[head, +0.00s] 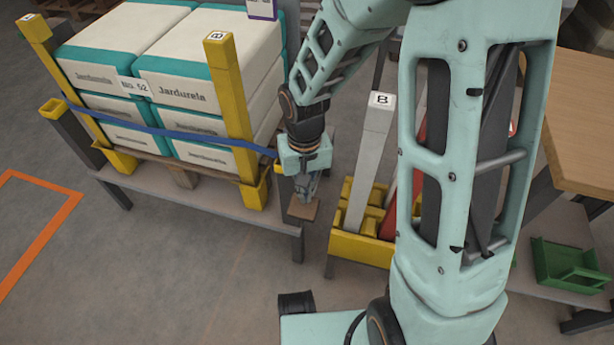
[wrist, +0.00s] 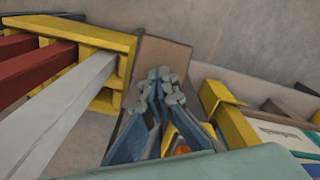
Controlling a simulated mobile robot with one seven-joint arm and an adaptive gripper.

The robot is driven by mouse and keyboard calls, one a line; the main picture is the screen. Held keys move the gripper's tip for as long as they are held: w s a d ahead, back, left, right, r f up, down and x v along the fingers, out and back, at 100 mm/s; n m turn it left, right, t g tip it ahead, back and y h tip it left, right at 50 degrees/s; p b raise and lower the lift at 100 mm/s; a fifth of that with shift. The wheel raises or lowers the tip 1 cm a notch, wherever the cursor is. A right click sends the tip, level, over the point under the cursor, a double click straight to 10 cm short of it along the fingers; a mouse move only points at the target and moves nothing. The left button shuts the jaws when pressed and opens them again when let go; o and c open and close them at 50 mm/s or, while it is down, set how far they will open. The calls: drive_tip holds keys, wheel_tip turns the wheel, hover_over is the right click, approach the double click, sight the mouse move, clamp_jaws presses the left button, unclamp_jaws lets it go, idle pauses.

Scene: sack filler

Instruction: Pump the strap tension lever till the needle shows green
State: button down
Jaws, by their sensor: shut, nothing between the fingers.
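A blue strap (head: 170,128) runs across the stacked sacks and past the front yellow post marked B (head: 228,110). Its right end goes behind my gripper. My gripper (head: 304,192) points down just right of the sack table. In the wrist view its blue fingers (wrist: 165,85) are closed together with nothing between them. A flat brown plate (wrist: 160,58) lies just beyond the fingertips; in the head view it shows below them (head: 303,209). I cannot tell whether it belongs to the tension lever. No gauge needle or green mark can be made out; my gripper and arm hide part of that area.
A yellow rack (head: 352,246) right of my gripper holds a tall grey bar marked B (head: 368,150) and red bars (head: 388,212), close beside my arm. A wooden-topped table (head: 585,125) and a green bin (head: 568,265) stand at the right. Floor at the front left is clear.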

wheel_tip(320, 180, down, 2)
drive_tip(key=shift+f+b, duration=0.25)
drive_tip(key=shift+b, duration=0.4)
wheel_tip(320, 180, up, 10)
drive_tip(key=p, duration=0.8)
